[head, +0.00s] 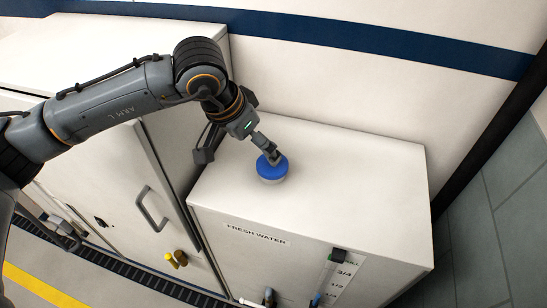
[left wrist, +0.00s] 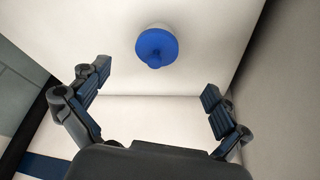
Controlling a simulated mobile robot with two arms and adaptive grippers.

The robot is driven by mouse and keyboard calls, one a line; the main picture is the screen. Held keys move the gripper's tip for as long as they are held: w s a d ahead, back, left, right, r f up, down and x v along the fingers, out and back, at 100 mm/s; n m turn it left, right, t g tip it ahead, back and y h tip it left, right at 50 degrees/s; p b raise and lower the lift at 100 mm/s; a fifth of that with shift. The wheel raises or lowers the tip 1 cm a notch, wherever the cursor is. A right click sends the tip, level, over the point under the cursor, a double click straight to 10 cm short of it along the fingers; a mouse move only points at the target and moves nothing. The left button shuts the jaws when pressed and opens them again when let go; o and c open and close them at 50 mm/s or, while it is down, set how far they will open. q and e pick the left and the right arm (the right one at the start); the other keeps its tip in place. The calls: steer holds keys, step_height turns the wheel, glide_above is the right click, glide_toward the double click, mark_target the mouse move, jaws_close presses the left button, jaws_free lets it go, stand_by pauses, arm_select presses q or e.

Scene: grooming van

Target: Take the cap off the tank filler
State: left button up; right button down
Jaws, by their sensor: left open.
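The tank filler cap (head: 273,171) is a round blue cap on a pale neck, on top of the white box marked FRESH WATER (head: 320,150). My left gripper (head: 237,155) is open and empty above the box top, with its fingers spread wide. In the head view one finger overlaps the cap's far edge. In the left wrist view the blue cap (left wrist: 154,42) lies ahead of the open fingers (left wrist: 156,82), with a raised knob on it. It is not between the finger pads, and I see no contact. My right gripper is not in view.
A white cabinet with a grey handle (head: 152,209) stands left of the tank box. A wall with a blue stripe (head: 400,42) rises behind. A level gauge (head: 338,256) and small taps are on the tank's front. The box top around the cap is clear.

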mark_target(269, 165)
arm_select(q)
steer(key=p+x, duration=0.1)
steer(key=x, duration=0.1)
steer(key=p+x, duration=0.1)
steer(key=x, duration=0.2)
steer(key=p+x, duration=0.2)
steer(key=shift+w+d+f, duration=0.1)
steer(key=shift+d+f, duration=0.2)
steer(key=shift+d, duration=0.05)
steer(key=shift+w+d+f, duration=0.1)
steer(key=shift+w+f, duration=0.05)
steer(key=shift+f, duration=0.3)
steer(key=c, duration=1.1)
